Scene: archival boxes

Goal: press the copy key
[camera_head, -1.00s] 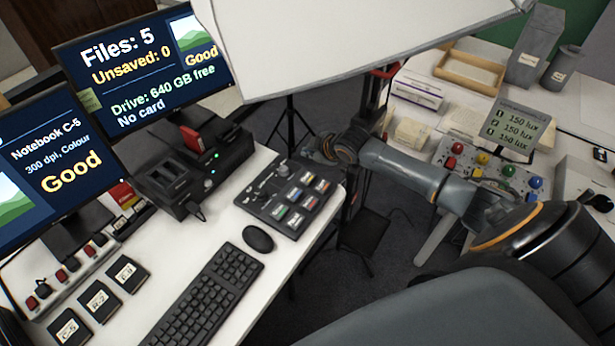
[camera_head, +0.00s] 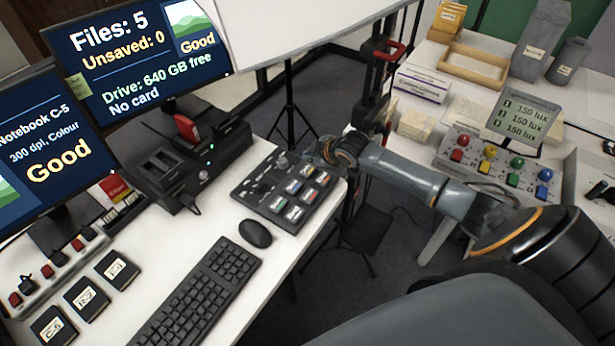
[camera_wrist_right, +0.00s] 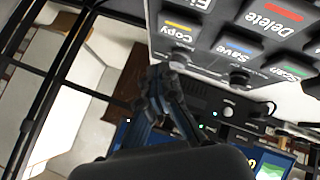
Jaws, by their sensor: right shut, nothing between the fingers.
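The black key panel (camera_head: 250,192) lies on the white desk, with rows of labelled keys and two knobs. The copy key (camera_head: 307,171) has a yellow stripe and sits at the panel's far end, beside the blue-striped save key (camera_head: 293,186). The copy key (camera_wrist_right: 178,32) is clear in the right wrist view. My right gripper (camera_head: 317,156) is shut and empty, just beyond the copy key at the panel's far end. Its fingertips (camera_wrist_right: 165,78) appear just below that key in the wrist view; I see no clear contact. My left gripper is not in view.
A black card dock (camera_head: 190,165) stands behind the panel, with two monitors at the left. A mouse (camera_head: 255,233) and keyboard (camera_head: 200,295) lie in front. A second table with a coloured-button box (camera_head: 500,165) is at the right. A gap separates the tables.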

